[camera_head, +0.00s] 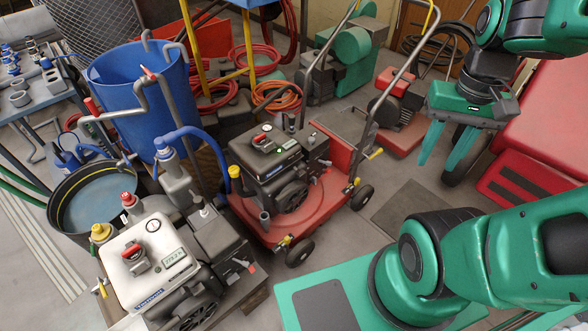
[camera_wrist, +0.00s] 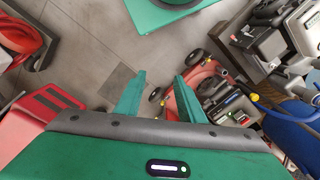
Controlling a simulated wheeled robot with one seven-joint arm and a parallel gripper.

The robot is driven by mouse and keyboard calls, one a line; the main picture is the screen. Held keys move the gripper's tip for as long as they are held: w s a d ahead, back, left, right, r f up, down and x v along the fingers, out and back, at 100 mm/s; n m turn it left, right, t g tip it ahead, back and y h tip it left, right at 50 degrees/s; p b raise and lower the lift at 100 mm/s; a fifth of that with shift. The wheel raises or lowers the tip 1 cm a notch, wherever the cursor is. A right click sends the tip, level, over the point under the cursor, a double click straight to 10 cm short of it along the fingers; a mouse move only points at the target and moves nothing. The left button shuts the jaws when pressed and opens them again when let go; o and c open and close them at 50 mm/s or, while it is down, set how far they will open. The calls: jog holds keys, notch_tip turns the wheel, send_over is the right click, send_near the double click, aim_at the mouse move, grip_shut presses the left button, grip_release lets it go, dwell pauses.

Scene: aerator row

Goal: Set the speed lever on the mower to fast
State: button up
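A mower with a red deck (camera_head: 325,200), black engine (camera_head: 285,165) and grey handle bars stands mid-scene in the head view. In the wrist view my gripper (camera_wrist: 160,78) also shows open, with the red deck (camera_wrist: 183,101) partly behind one finger.
A white-topped engine machine (camera_head: 150,255) stands front left, near a black tub (camera_head: 95,195) and a blue bin (camera_head: 135,95). Another red machine (camera_head: 400,95) with handle bars stands behind. A red toolbox-like block (camera_head: 530,190) is at right. Floor around the dark mat (camera_head: 410,210) is clear.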

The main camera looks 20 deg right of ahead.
dwell(0.3)
jog(key=shift+s, duration=0.1)
jog(key=shift+c, duration=0.8)
jog(key=n+t+h, duration=0.2)
jog(key=n+h, duration=0.3)
jog(key=n, duration=0.6)
send_over(295, 168)
jog(key=s+a, duration=0.2)
jog(key=a, duration=0.3)
notch_tip(295, 168, down, 32)
jog(key=x, duration=1.1)
jog(key=shift+f, duration=0.1)
